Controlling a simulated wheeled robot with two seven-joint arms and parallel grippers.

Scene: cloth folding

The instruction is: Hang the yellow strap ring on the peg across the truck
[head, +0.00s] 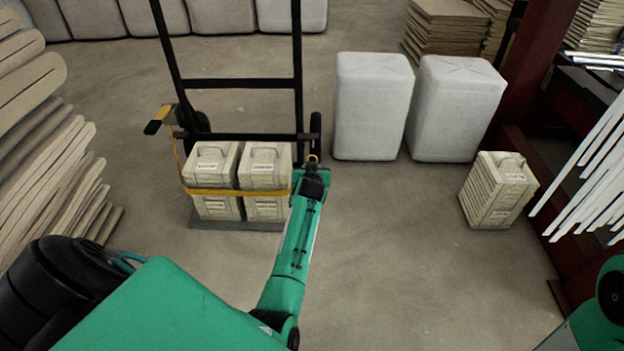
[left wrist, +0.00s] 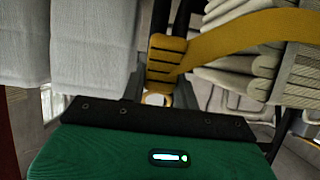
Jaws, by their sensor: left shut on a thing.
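My left gripper (head: 313,172) is at the right side of the black hand truck (head: 298,70), shut on the yellow strap ring (head: 313,159). In the left wrist view the ring (left wrist: 155,98) is at the end of a ribbed yellow tab, just beyond the gripper's dark front edge. The yellow strap (head: 236,192) runs across the front of the stacked cases from the left side of the truck to my gripper. I cannot make out the peg; the right side of the truck is partly hidden by my gripper. My right gripper is out of view.
Pale cases (head: 211,165) stand on the truck's base plate. A yellow-and-black handle (head: 158,120) sticks out at its left. Two white blocks (head: 372,105) and a single case (head: 499,190) stand to the right. Floor between is clear.

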